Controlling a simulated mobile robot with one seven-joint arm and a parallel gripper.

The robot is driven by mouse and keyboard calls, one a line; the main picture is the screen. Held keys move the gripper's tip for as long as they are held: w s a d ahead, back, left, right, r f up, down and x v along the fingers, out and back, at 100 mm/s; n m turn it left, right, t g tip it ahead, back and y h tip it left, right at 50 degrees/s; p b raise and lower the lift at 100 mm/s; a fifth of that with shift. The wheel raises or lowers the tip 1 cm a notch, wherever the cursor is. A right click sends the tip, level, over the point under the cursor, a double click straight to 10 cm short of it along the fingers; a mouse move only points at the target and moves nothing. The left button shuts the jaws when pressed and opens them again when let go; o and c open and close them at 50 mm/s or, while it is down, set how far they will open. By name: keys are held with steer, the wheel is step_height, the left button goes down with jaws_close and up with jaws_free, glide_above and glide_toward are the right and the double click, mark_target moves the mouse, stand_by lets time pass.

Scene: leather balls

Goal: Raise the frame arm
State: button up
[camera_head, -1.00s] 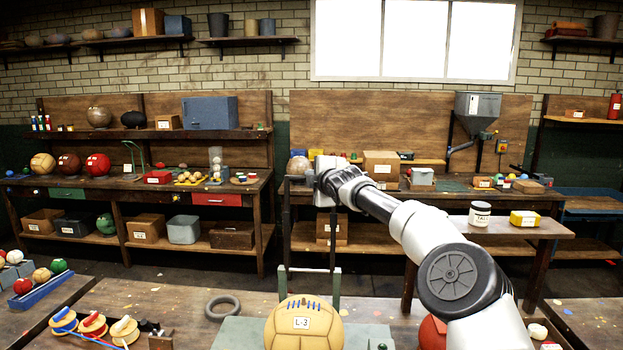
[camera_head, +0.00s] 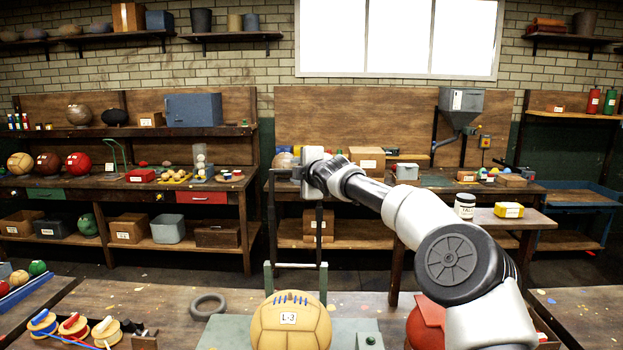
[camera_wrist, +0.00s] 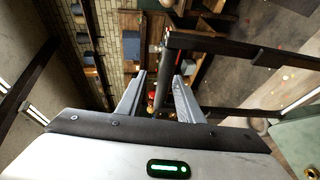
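The frame stands on the near bench behind a tan ball (camera_head: 290,333) labelled L-3. It has two green posts (camera_head: 323,284) joined by a low bar, with dark uprights (camera_head: 271,220) rising above them. My gripper (camera_head: 299,174) is at the top of the dark uprights in the head view, where my wrist hides part of the top bar. In the wrist view, my gripper's fingers (camera_wrist: 157,88) are apart. A dark bar (camera_wrist: 166,45) runs up between them, and I see a gap beside it. More dark frame bars (camera_wrist: 240,51) extend to the right.
A grey ring (camera_head: 208,299) and several thread spools (camera_head: 74,326) lie on the near bench. A red object (camera_head: 427,318) is partly under my arm.

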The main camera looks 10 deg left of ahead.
steer(key=b+v, duration=0.3)
steer(key=v, duration=1.2)
steer(key=shift+s+d+r, duration=0.15)
steer(key=shift+d, duration=0.15)
